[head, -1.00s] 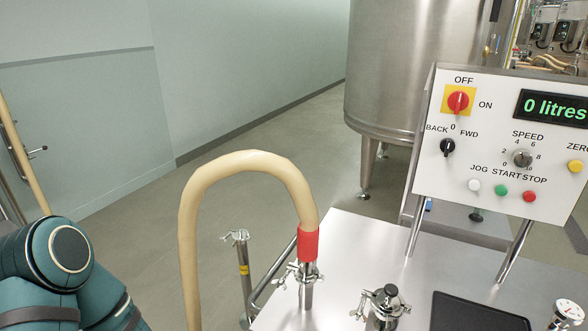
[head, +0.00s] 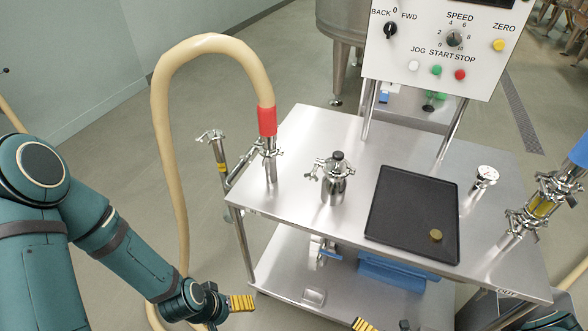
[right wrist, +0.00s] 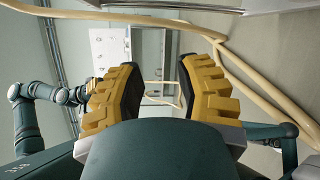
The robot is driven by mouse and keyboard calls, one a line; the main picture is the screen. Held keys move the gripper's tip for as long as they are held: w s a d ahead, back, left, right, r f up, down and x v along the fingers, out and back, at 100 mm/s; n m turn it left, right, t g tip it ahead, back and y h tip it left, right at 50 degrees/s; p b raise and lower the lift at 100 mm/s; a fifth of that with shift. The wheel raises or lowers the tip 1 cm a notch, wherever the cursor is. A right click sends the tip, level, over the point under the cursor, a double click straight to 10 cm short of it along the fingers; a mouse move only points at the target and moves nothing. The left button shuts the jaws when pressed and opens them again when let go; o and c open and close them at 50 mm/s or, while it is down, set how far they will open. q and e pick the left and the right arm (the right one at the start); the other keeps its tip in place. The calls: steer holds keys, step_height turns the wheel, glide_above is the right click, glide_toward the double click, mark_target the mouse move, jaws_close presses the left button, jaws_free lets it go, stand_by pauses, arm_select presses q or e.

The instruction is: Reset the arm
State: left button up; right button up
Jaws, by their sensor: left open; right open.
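My left arm comes in from the left in the head view. My left gripper (head: 240,303) is low in front of the steel cart, with yellow ridged fingers, and holds nothing visible. My right gripper shows only as a yellow fingertip (head: 364,325) at the bottom edge of the head view. In the right wrist view my right gripper (right wrist: 158,85) has its two yellow fingers well apart, with black pads and nothing between them.
The steel cart (head: 305,135) carries a hose with a red cuff (head: 267,121), a clamped fitting (head: 333,185), a black tray (head: 400,215) with a small brass-coloured disc (head: 436,235), and a control panel (head: 430,55). A steel vat (head: 340,20) stands behind.

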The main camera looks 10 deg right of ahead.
steer(key=s+a+r+n+g+y, duration=0.3)
steer(key=a+n+g, duration=0.6)
steer(key=n+g, duration=0.7)
steer(key=w+a+r+n+t+h, duration=0.2)
steer(key=w+r+n+h, duration=0.2)
steer(key=n, duration=0.9)
steer(key=w+a+r+n+t+h, duration=0.2)
steer(key=r+n+h, duration=0.4)
steer(key=n, duration=0.7)
steer(key=shift+w+a+r, duration=0.3)
steer(key=shift+w+r, duration=0.3)
steer(key=shift+w, duration=0.25)
